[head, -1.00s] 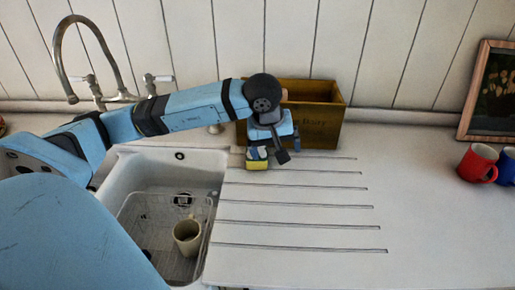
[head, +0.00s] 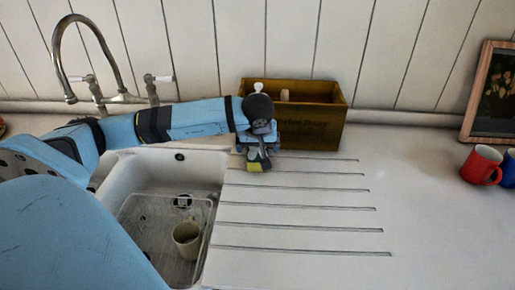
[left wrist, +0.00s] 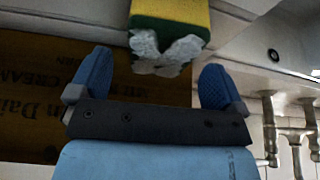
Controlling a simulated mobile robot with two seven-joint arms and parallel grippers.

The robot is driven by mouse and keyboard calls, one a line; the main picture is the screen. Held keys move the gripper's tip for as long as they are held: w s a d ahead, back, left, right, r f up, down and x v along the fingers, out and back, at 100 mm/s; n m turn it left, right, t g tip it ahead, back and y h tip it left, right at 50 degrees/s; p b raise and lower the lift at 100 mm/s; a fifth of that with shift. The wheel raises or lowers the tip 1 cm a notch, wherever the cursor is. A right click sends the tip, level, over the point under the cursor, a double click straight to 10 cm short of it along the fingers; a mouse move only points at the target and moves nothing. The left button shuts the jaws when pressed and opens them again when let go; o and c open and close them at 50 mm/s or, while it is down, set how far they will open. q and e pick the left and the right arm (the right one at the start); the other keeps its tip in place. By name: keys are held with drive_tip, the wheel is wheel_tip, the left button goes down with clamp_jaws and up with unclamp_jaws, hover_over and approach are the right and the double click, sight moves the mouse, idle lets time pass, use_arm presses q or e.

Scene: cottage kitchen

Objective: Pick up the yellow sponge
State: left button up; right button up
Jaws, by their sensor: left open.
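The yellow sponge (head: 254,167) has a green side and sits on the ribbed drainboard, in front of the wooden box. In the left wrist view the yellow sponge (left wrist: 175,14) shows at the top, with a whitish ragged patch on its near end. My left gripper (head: 260,156) is over the sponge and partly hides it in the head view. In the left wrist view the left gripper (left wrist: 155,84) is open, its blue fingertips apart and the sponge beyond and between them, not gripped. My right gripper is not in view.
The wooden box (head: 318,130) stands close behind the sponge. The sink (head: 150,170), with a wire rack and a cream mug (head: 187,238), is at left, below the tap (head: 100,60). A red mug (head: 480,165) and blue mug (head: 510,168) stand at right. The counter between is clear.

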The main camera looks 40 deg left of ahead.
sight(257, 149)
use_arm(q)
drive_tip(key=x, duration=0.3)
drive_tip(key=shift+w+a+f, duration=0.1)
drive_tip(key=shift+w+a, duration=0.05)
drive_tip(key=shift+a, duration=0.05)
drive_tip(key=shift+c, duration=0.3)
drive_tip(key=c, duration=0.9)
drive_tip(key=r, duration=0.7)
drive_tip(key=shift+s+d+r, duration=0.15)
drive_tip(key=shift+s+d, duration=0.15)
drive_tip(key=shift+c, duration=0.2)
drive_tip(key=s+d+b, duration=0.1)
drive_tip(key=s+d, duration=1.1)
drive_tip(key=s, duration=0.2)
drive_tip(key=shift+s+d+b, duration=0.2)
drive_tip(key=shift+s+b, duration=0.15)
drive_tip(key=shift+s, duration=0.05)
